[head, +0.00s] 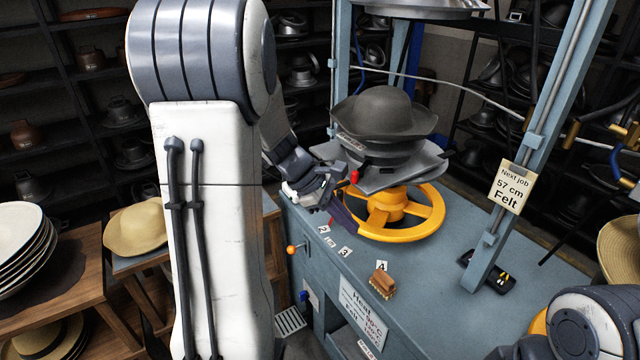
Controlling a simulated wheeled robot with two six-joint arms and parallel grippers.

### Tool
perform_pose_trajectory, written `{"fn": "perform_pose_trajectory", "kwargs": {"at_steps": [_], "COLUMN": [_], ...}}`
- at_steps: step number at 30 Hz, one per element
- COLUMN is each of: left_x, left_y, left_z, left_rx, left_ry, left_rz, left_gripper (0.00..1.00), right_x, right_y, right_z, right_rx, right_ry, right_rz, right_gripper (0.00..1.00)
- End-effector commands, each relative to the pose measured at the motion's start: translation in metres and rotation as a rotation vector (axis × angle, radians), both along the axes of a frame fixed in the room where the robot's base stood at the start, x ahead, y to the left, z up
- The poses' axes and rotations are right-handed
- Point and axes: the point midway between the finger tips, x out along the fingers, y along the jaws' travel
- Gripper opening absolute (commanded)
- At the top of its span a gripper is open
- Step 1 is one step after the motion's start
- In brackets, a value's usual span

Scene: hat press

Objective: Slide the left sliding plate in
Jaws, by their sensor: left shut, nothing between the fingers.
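A dark grey felt hat (382,112) sits on the press, above the yellow handwheel (432,212). The left sliding plate (375,182) is a flat grey plate below the hat on its left and near side, with a red knob (354,176) at its edge. The right sliding plate (432,160) sticks out on the other side. My left gripper (334,192) is shut and empty, close beside the red knob and the plate's left edge. I cannot tell whether it touches the plate. My right gripper is out of view.
Blue-grey frame posts (538,130) rise at the press's sides, one bearing a "57 cm Felt" card (509,187). A brush (382,284) lies on the press table (430,290). A straw hat (136,228) and stacked plates (22,245) stand at left.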

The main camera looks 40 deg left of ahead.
Motion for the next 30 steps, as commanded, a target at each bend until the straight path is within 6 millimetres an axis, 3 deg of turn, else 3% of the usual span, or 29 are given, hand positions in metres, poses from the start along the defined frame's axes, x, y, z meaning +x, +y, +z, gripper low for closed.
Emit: {"fn": "perform_pose_trajectory", "kwargs": {"at_steps": [1,6,9,12,15,20,30], "left_x": [0.004,0.000,-0.009,-0.016,-0.015,0.000,0.052], "left_y": [0.039,0.141,0.180,0.202,0.208,0.200,0.178], "left_z": [0.003,0.006,0.007,0.007,0.005,-0.008,-0.053], "left_rx": [-0.058,-0.234,-0.303,-0.342,-0.359,-0.360,-0.358], "left_ry": [0.013,0.015,0.004,-0.004,-0.007,-0.003,-0.002], "left_rz": [0.171,0.609,0.766,0.852,0.884,0.881,0.877], "left_gripper": [0.00,0.00,0.00,0.00,0.00,0.00,0.00], "right_x": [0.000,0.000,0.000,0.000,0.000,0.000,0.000], "right_y": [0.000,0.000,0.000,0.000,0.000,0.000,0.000], "right_z": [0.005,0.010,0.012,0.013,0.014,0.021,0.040], "right_rx": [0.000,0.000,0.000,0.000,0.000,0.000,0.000], "right_ry": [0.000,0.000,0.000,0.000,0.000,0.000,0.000], "right_rz": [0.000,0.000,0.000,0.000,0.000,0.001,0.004], "right_gripper": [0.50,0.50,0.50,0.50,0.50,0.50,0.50]}}
